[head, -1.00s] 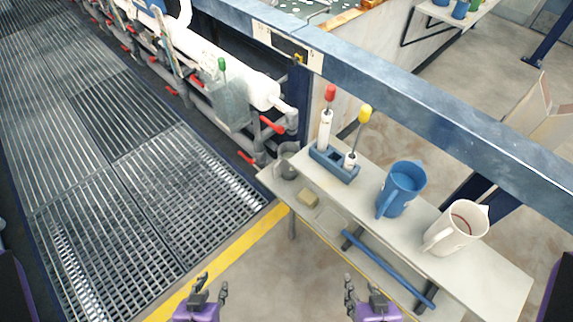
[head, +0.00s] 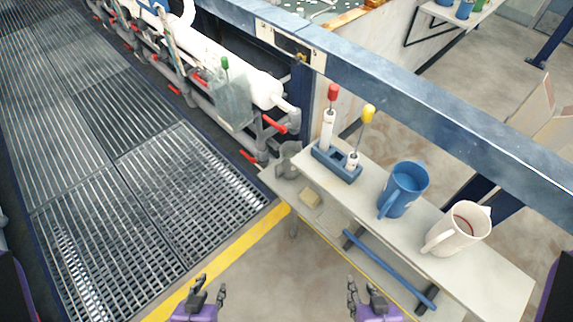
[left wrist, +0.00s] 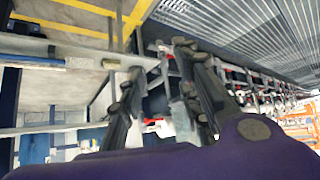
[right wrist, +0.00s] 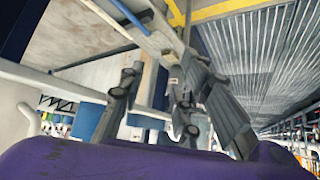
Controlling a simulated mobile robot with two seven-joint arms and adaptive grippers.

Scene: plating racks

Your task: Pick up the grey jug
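My left gripper (head: 211,290) is open and empty at the bottom of the head view, well short of the jug. My right gripper (head: 363,292) is open and empty at the bottom, also away from the bench. In the left wrist view the fingers (left wrist: 155,75) are spread with nothing between them. The right wrist view also shows spread, empty fingers (right wrist: 155,90).
On the upper shelf (head: 375,200) stand a blue holder (head: 335,165) with red-topped and yellow-topped tools, a blue jug (head: 405,190) and a white jug (head: 458,229). A blue beam (head: 420,95) runs behind. Floor in front is clear.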

